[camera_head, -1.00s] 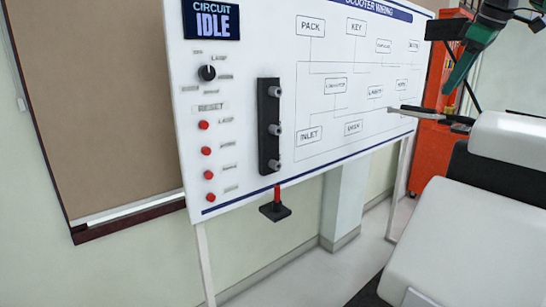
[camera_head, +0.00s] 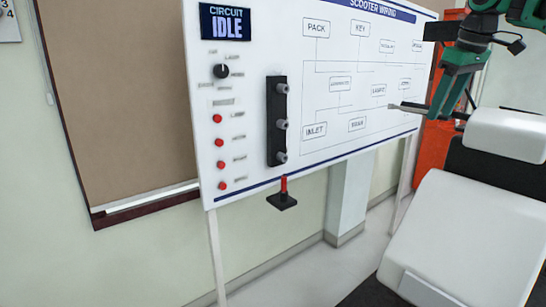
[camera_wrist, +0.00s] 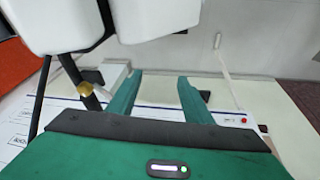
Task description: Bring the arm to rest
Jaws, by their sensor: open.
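My arm hangs in from the upper right of the head view, with a green and dark wrist. My gripper (camera_head: 446,104) points downward there, in front of the right part of the wiring board. In the wrist view my gripper (camera_wrist: 158,82) has its two green fingers well apart. Nothing is held between them. The wiring board (camera_head: 345,140) stands upright, and its display (camera_head: 226,22) reads "CIRCUIT IDLE".
The board carries a black rotary knob (camera_head: 221,71), several red buttons (camera_head: 219,142) and a black strip (camera_head: 276,120) with grey posts. A red post on a black base (camera_head: 283,195) sits below. An orange cabinet (camera_head: 432,155) stands behind at right.

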